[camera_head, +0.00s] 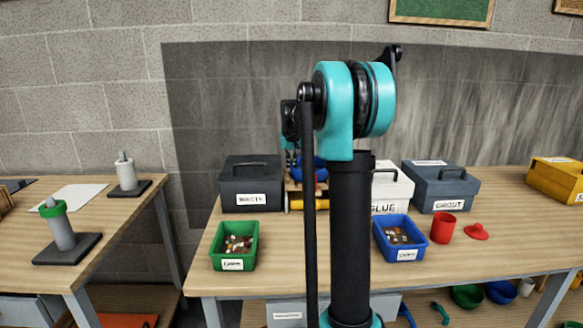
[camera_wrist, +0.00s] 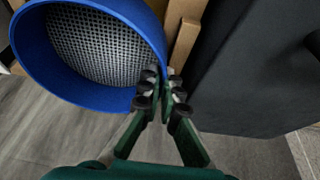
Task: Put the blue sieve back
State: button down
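The blue sieve (camera_wrist: 118,22) fills the upper left of the wrist view, its grey mesh facing the camera. In the head view a part of the blue sieve (camera_head: 312,170) shows at the back of the middle table, mostly hidden behind my arm. My gripper (camera_wrist: 164,82) has its fingers close together, one on each side of the sieve's right rim, and looks shut on it. A wooden upright (camera_wrist: 185,42) stands just right of the rim. In the head view a wooden rack (camera_head: 295,188) stands below the sieve; my arm covers much of it.
A dark toolbox (camera_head: 250,178) stands left of the rack; a white GLUE box (camera_head: 397,188) and a grey GROUT box (camera_head: 440,190) stand right. Green (camera_head: 219,248) and blue (camera_head: 408,252) tile bins and a red cup (camera_head: 443,228) sit nearer the front.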

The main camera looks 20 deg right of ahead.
jog(key=shift+f, duration=0.3)
jog(key=c, duration=1.7)
grip_release()
jog(key=shift+f, duration=0.15)
jog(key=v, duration=1.7)
jog(key=shift+s+a, duration=0.3)
jog(key=shift+a, duration=0.15)
